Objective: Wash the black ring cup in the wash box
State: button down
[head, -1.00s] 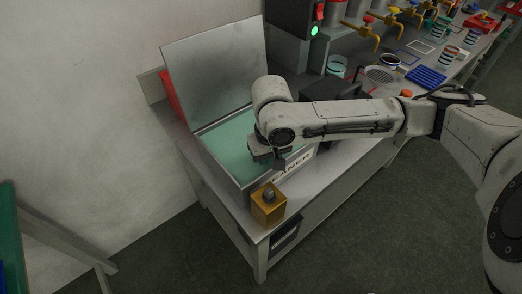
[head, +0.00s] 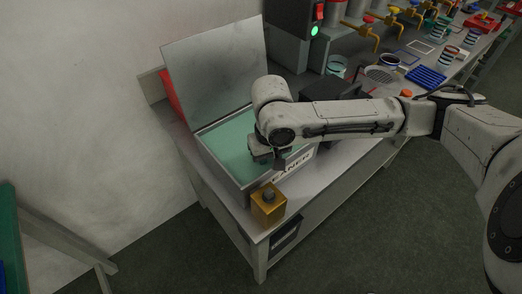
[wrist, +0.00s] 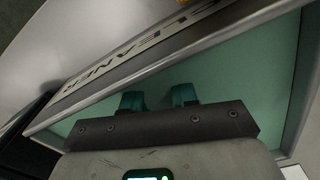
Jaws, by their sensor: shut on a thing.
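The wash box (head: 238,188) is an open grey metal box with pale green liquid in it and its lid (head: 215,72) raised; its lettered front rim also shows in the wrist view (wrist: 150,52). My gripper (head: 270,160) points down into the box near its front right side. In the wrist view the two fingertips (wrist: 157,98) look green-tinted, as if in the liquid, with a gap between them. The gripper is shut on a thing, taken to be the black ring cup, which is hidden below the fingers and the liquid.
A yellow block with a grey knob (head: 269,204) stands at the bench's front corner, close to the box. A dark machine part (head: 332,90) stands right of the box. Striped cups, a blue rack (head: 427,76) and yellow taps are farther along the bench.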

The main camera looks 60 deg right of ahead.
notch_tip(320, 180, up, 11)
jog(key=p, duration=1)
jog(key=shift+p, duration=0.35)
dwell(0.8)
notch_tip(320, 180, up, 4)
jog(key=p, duration=0.4)
dwell(0.3)
